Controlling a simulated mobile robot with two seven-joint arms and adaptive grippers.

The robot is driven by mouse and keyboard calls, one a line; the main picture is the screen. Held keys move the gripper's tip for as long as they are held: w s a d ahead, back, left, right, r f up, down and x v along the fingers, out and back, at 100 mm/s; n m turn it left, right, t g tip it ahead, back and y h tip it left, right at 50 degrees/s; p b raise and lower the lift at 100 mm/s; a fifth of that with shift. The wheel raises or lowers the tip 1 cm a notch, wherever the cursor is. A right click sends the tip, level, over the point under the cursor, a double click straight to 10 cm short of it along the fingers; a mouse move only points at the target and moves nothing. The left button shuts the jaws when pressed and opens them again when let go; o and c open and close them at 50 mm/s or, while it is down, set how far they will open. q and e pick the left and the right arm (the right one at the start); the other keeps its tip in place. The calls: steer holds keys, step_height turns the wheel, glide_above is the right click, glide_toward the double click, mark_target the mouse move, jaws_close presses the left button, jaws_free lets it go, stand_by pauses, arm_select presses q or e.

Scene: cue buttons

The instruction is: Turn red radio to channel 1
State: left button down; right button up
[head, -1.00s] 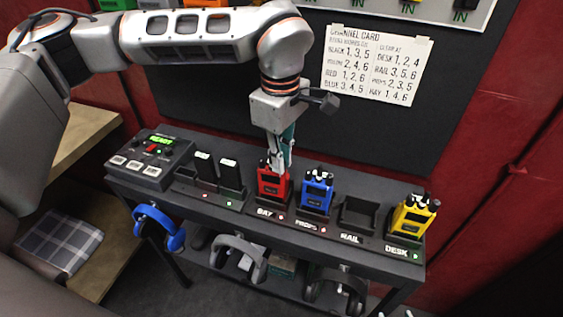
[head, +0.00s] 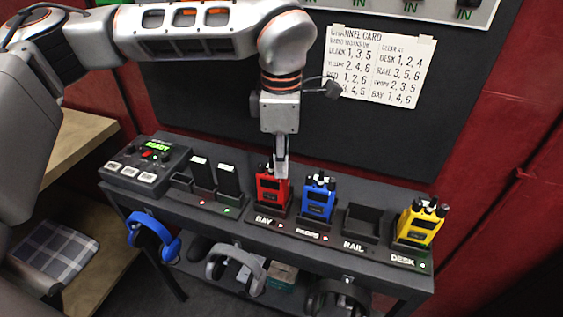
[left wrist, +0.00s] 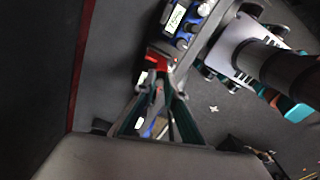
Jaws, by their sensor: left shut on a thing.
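The red radio (head: 271,190) stands upright in the BAY cradle on the dark shelf. My left gripper (head: 281,174) points straight down over its top right part and is shut on a knob there; the fingertips hide the knob. In the left wrist view, my left gripper's fingers (left wrist: 162,85) come together at the small red patch of the red radio (left wrist: 157,61). The channel number on the red radio is not readable. My right gripper is not in view.
The blue radio (head: 318,197) stands close on the right, also in the wrist view (left wrist: 185,20). The RAIL cradle (head: 362,222) is empty. The yellow radio (head: 420,222) sits at DESK. A channel card (head: 380,65) hangs behind, partly covered by my arm.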

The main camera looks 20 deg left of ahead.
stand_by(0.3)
arm_select(q)
steer(key=c, duration=2.1)
jaws_free()
step_height(320, 180, up, 12)
steer(key=shift+s+r, duration=0.1)
steer(key=shift+s, duration=0.05)
